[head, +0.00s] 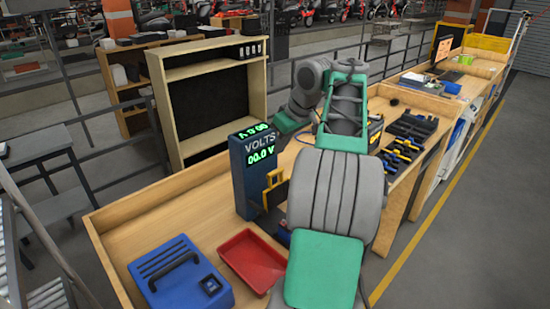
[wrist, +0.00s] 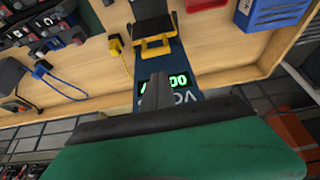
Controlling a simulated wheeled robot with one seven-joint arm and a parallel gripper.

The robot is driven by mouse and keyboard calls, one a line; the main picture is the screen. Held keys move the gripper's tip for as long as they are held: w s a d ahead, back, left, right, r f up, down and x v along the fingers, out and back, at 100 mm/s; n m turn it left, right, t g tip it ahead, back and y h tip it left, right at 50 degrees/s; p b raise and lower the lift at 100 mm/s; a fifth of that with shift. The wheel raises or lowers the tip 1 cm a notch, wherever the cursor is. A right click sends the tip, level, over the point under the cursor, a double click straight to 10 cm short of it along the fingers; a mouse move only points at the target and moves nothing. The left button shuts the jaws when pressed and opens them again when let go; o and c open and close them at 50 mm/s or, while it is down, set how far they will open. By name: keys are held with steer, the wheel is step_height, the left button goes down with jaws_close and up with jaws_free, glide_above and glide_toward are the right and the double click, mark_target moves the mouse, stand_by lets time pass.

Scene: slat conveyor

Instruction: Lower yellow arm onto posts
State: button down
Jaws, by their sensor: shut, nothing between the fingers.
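The tester (head: 258,165) is a dark blue upright box with green digits and the word VOLTS. It stands on the wooden bench. Its yellow arm (head: 273,182) shows on the side facing right, beside a black part. In the wrist view the yellow arm (wrist: 155,48) lies just past the tester's display face (wrist: 165,85), with a black block beyond it. My gripper (wrist: 158,95) is shut and empty. It overlaps the display in the wrist view and appears apart from the yellow arm. I cannot make out the posts, or whether the arm touches them.
A red tray (head: 252,262) and a blue case (head: 178,275) stand on the bench left of my arm. Black-and-yellow tools (head: 405,148) lie farther along. A shelf unit (head: 208,95) stands behind the bench.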

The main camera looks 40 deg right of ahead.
steer(key=b, duration=0.2)
glide_above(276, 188)
steer(key=w, duration=0.3)
step_height(276, 188, down, 9)
steer(key=shift+s+d+r, duration=0.2)
steer(key=shift+d, duration=0.05)
steer(key=shift+d, duration=0.1)
steer(key=shift+s+f, duration=0.1)
steer(key=shift+s, duration=0.05)
